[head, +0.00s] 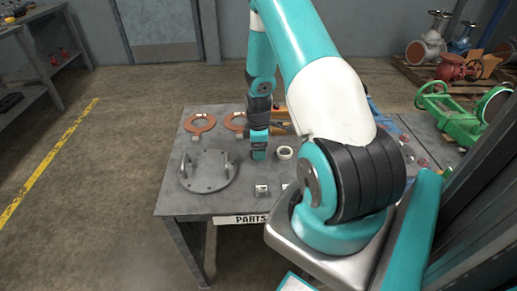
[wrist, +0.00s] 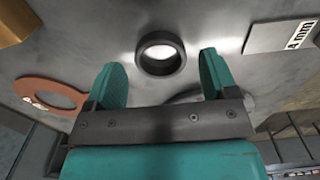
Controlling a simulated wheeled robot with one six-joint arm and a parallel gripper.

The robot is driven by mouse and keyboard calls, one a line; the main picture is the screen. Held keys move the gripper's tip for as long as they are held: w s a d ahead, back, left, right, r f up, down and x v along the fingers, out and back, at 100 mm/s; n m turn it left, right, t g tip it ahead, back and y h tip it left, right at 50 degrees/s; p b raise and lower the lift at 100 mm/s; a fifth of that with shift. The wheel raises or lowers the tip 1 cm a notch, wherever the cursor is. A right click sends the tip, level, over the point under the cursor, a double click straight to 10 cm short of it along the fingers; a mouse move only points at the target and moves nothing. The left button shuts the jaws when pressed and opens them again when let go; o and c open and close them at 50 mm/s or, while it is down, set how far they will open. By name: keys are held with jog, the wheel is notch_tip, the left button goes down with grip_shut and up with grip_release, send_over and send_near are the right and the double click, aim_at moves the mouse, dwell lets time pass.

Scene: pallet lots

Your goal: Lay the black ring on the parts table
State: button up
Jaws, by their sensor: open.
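The black ring (wrist: 163,69) rests on a grey metal surface in the wrist view, just ahead of the gap between my fingertips. My gripper (wrist: 162,77) is open and empty, with one teal finger to each side of the ring's near edge. I cannot tell whether the fingers touch it. In the head view my gripper (head: 259,151) points down low over the parts table (head: 195,207). The black ring cannot be made out there; my gripper and arm may hide it. The parts table is grey with a "PARTS" sign (head: 250,219) on its front edge.
A round flange plate (head: 208,184) with upright posts, copper-coloured rings (head: 200,130), a pale ring (head: 284,153) and small metal blocks (head: 262,187) crowd the table. A plate marked "4 mm" (wrist: 281,36) lies right of the black ring. The table's front left corner is bare.

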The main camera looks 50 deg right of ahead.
notch_tip(320, 180, up, 11)
jog(key=w+a+r, duration=0.3)
jog(key=a+r, duration=0.4)
jog(key=a, duration=0.4)
jog(key=s+a+r+t+y, duration=0.1)
jog(key=s+a+r, duration=0.1)
jog(key=a+r, duration=0.35)
jog(key=s+a+r+y, duration=0.1)
jog(key=a+r, duration=0.1)
jog(key=a, duration=0.7)
jog(key=s+a+r+y+p, duration=0.1)
jog(key=s+a+r, duration=0.3)
jog(key=s+a, duration=0.2)
jog(key=s+a+r+m+g+y+p, duration=0.1)
jog(key=s+a+r, duration=0.4)
jog(key=s+a, duration=0.2)
jog(key=shift+s, duration=1.05)
